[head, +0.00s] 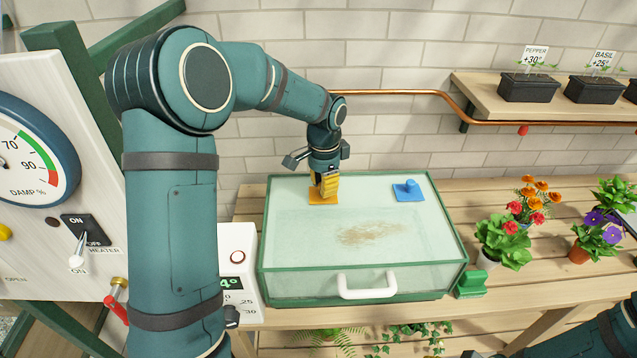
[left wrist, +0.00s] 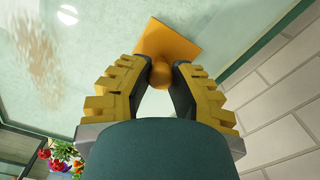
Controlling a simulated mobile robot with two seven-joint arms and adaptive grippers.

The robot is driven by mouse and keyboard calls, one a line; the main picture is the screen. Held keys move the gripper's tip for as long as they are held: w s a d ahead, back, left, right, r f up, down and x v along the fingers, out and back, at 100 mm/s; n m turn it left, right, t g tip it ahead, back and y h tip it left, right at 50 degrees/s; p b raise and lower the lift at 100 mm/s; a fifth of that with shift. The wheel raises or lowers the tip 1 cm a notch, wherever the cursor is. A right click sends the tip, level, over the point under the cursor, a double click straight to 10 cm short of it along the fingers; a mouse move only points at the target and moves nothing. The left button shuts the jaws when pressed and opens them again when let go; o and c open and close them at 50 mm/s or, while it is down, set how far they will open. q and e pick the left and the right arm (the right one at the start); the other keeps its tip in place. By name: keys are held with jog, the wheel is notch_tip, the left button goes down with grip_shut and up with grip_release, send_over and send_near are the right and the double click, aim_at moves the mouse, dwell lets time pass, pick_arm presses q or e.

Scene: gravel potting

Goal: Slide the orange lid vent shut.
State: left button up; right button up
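The orange lid vent (head: 321,200) is a flat orange plate with a round knob. It sits on the glass lid (head: 300,228) of the green-framed box, near the back left. My left gripper (head: 326,190) reaches down to it from above. In the left wrist view the yellow fingers (left wrist: 161,72) close around the orange knob, one pad on each side and seemingly touching it. The vent plate (left wrist: 170,48) shows beyond the fingertips. Any opening under the plate is hidden. Only part of my right arm shows at the lower right; its gripper is out of view.
A blue vent (head: 408,191) with a knob lies on the lid to the right. A brown smudge (head: 372,233) marks the lid's middle. A white handle (head: 367,285) is on the front. Potted flowers (head: 503,240) stand right; a heater switch panel (head: 85,230) is left.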

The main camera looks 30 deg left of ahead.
pick_arm(q)
jog(key=o, duration=0.5)
jog(key=shift+w+d, duration=0.2)
jog(key=shift+d, duration=0.15)
jog(key=shift+s+a, duration=0.1)
jog(key=shift+a, duration=0.05)
notch_tip(320, 180, up, 12)
dwell(0.3)
